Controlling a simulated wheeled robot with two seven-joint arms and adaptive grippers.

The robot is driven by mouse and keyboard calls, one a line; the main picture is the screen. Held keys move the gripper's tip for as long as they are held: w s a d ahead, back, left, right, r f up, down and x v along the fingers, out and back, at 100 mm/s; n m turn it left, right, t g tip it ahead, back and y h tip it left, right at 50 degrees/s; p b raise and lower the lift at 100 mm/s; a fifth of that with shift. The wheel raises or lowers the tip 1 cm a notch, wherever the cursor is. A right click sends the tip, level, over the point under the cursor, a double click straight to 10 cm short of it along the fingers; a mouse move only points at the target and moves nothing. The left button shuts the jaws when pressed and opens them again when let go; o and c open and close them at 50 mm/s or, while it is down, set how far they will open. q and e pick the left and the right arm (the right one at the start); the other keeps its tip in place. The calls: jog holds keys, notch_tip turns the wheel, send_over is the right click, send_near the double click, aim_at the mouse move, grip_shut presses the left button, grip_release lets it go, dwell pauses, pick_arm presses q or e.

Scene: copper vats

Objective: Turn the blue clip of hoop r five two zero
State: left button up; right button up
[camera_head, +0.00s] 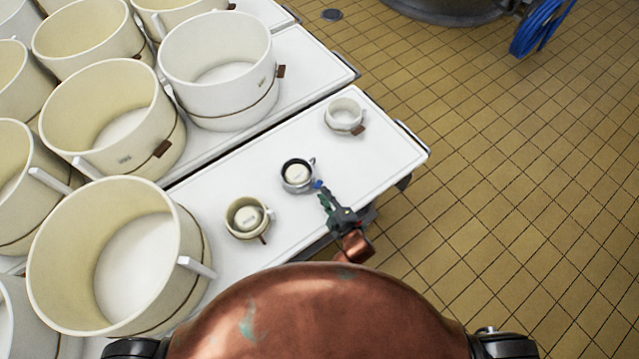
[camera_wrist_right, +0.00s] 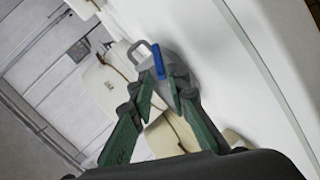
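A small grey hoop (camera_head: 298,187) with a dark inner rim and a pale disc inside stands on the white table. Its blue clip (camera_head: 318,184) is on its right side, facing my right gripper (camera_head: 323,192). In the right wrist view the blue clip (camera_wrist_right: 157,60) stands upright against the grey hoop (camera_wrist_right: 142,50), just beyond the fingertips. The green fingers of my right gripper (camera_wrist_right: 162,80) are apart, with a gap between them. I cannot tell whether they touch the clip. Lettering on the hoop is too small to read. My left gripper is not in view.
A small cream hoop (camera_head: 232,228) stands to the left and a small white one (camera_head: 345,122) to the upper right on the table (camera_head: 385,150). Several large cream vats (camera_head: 95,270) crowd the left.

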aim_at(318, 185)
jog(key=x, duration=0.2)
jog(key=b+x, duration=0.1)
jog(key=x, duration=0.1)
jog(key=shift+w+d+f, duration=0.1)
jog(key=shift+d+f, duration=0.1)
jog(key=shift+f, duration=0.05)
jog(key=shift+w+a, duration=0.2)
jog(key=shift+w, duration=0.2)
jog(key=shift+c, duration=0.7)
grip_shut()
